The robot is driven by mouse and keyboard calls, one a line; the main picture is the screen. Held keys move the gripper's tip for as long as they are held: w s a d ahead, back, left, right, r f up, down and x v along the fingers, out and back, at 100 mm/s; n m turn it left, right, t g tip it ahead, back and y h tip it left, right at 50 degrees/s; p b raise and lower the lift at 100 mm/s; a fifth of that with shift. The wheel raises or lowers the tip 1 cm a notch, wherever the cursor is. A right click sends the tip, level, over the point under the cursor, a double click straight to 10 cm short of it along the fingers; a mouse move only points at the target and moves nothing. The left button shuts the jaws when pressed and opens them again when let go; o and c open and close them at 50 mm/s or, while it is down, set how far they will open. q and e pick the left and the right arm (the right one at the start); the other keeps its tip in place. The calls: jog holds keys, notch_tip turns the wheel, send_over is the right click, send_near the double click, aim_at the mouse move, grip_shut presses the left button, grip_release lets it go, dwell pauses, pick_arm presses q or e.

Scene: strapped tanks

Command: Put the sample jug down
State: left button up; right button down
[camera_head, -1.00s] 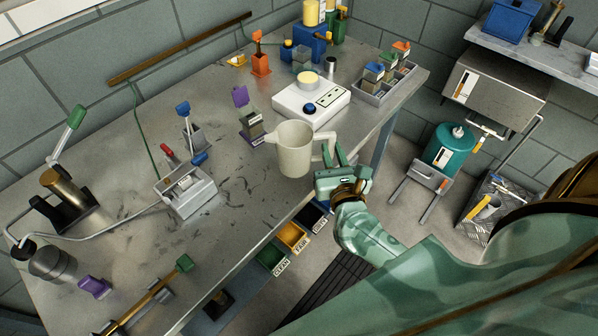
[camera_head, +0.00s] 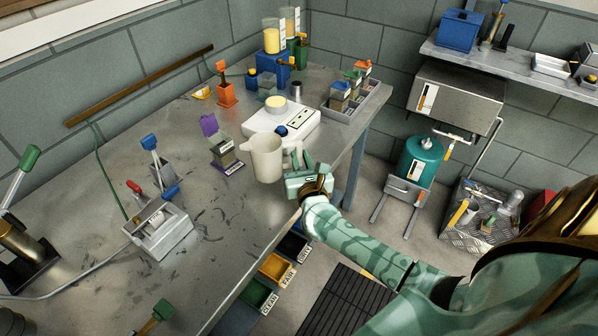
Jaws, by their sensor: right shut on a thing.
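The sample jug (camera_head: 266,160) is a cream, open-topped jug with its spout to the left and its handle to the right. It is upright, over the front right part of the metal bench (camera_head: 225,265), in front of the white scale (camera_head: 303,122). My right gripper (camera_head: 299,164) is shut on the jug's handle, by the bench's front edge. I cannot tell whether the jug's base touches the bench top. My left gripper is not in view.
A tray of small bottles (camera_head: 356,112) lies behind right. A grey lever box (camera_head: 160,230) stands left. Bare, scuffed bench lies between it and the jug. Labelled bins (camera_head: 277,268) sit below the front edge.

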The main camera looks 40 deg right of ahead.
jog(key=f, duration=0.2)
jog(key=f+b, duration=0.1)
jog(key=shift+w+f+b, duration=0.2)
jog(key=shift+f+b, duration=0.1)
jog(key=shift+f, duration=0.05)
jog(key=shift+r, duration=0.1)
jog(key=c, duration=1.4)
grip_release()
jog(key=shift+o, duration=0.2)
jog(key=shift+s, duration=0.1)
